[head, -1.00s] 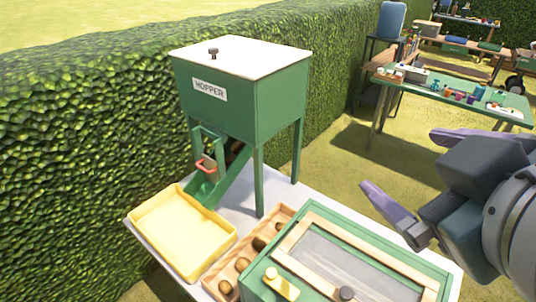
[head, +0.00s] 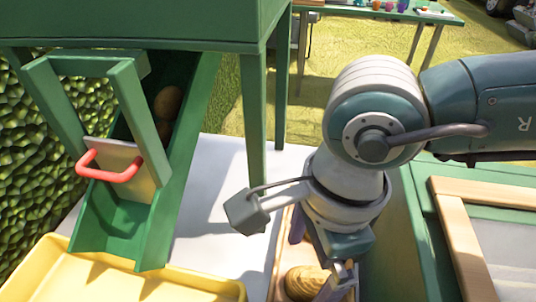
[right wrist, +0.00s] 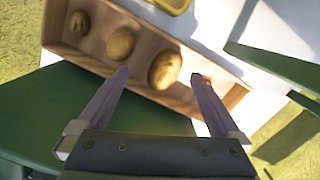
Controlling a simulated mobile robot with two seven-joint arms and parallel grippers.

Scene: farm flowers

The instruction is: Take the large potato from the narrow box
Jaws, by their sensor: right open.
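The narrow wooden box (right wrist: 235,95) lies beside the green bin and holds a row of potatoes. In the right wrist view a large potato (right wrist: 165,70) sits between and just beyond my right fingertips. A rounder potato (right wrist: 120,44) and a smaller one (right wrist: 79,22) lie to its left. A bit of brown shows behind the right finger. My right gripper (right wrist: 160,76) is open, empty, and pointing down over the box. In the head view my arm hides most of the box (head: 272,275); one potato (head: 305,282) shows below the right gripper (head: 322,262). My left gripper is out of view.
The green hopper (head: 130,22) stands at the left, with a red-handled gate (head: 125,168) and potatoes (head: 168,102) in its chute. A yellow tray (head: 120,275) lies below the chute. A green bin with a wood-framed lid (head: 455,210) is at the right.

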